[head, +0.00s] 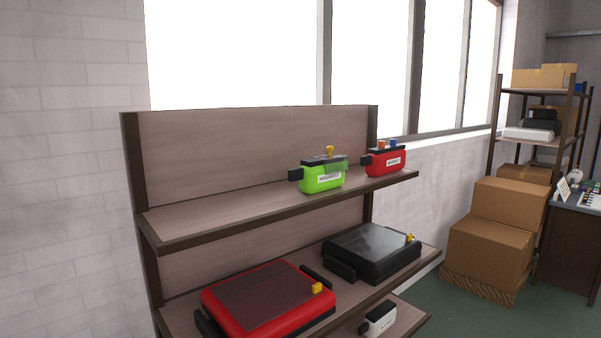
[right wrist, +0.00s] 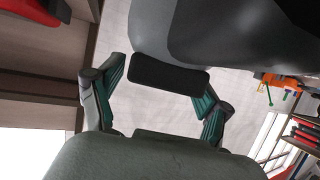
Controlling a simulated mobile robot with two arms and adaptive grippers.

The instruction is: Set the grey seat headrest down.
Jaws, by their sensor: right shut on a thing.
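The grey seat headrest (right wrist: 215,35) fills the upper middle of the right wrist view, cut off by the top edge. It shows dark grey and lighter grey faces and has a black block (right wrist: 168,75) at its near end. My right gripper (right wrist: 160,82) has its two green-grey fingers on either side of this block and is shut on it. The headrest and my right gripper do not show in the head view. My left gripper is in neither view.
In the head view a wooden shelf unit (head: 185,228) holds a green tool (head: 322,178) and a red tool (head: 386,162) on top. A red case (head: 265,300) and a black case (head: 372,252) lie below. The upper shelf's left part is bare. Cardboard boxes (head: 490,250) stand right.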

